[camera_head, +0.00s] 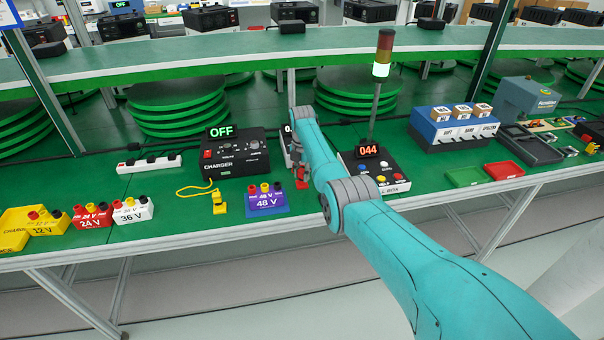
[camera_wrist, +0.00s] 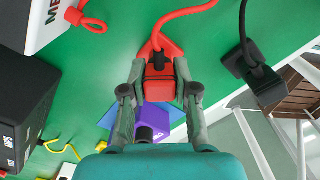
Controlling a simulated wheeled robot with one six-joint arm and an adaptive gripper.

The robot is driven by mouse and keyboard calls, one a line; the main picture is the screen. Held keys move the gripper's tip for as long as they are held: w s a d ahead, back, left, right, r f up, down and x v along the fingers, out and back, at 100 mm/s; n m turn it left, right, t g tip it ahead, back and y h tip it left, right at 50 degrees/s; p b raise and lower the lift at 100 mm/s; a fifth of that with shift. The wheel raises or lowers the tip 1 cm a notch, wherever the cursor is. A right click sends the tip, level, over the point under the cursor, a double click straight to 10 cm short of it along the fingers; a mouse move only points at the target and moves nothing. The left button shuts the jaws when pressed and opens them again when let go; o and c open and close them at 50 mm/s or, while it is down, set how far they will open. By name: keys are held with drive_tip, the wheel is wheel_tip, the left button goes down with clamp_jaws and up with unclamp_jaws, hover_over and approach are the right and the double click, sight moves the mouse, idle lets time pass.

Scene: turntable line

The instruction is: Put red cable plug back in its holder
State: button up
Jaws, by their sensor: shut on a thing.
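My gripper (camera_wrist: 160,88) is shut on the red cable plug (camera_wrist: 160,84), with one finger on each side of it. A red cable rises from the plug and bends to the upper right in the wrist view. A flat red piece (camera_wrist: 172,48), which looks like the holder, shows just behind the plug on the green table. I cannot tell whether the plug touches it. In the head view, the red plug (camera_head: 301,180) shows at the arm's end, right of the purple 48 V block (camera_head: 267,199); the arm hides much around it.
A black plug in a black holder (camera_wrist: 262,82) stands right of my gripper in the wrist view. The charger (camera_head: 235,154) reads OFF; a yellow plug (camera_head: 219,206) sits before it. A box reading 044 (camera_head: 374,168) stands right of my arm. The table's front edge is close.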

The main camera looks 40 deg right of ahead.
idle(0.4)
drive_tip(key=o, duration=1.1)
drive_tip(key=shift+r, duration=0.1)
drive_tip(key=shift+r, duration=3.65)
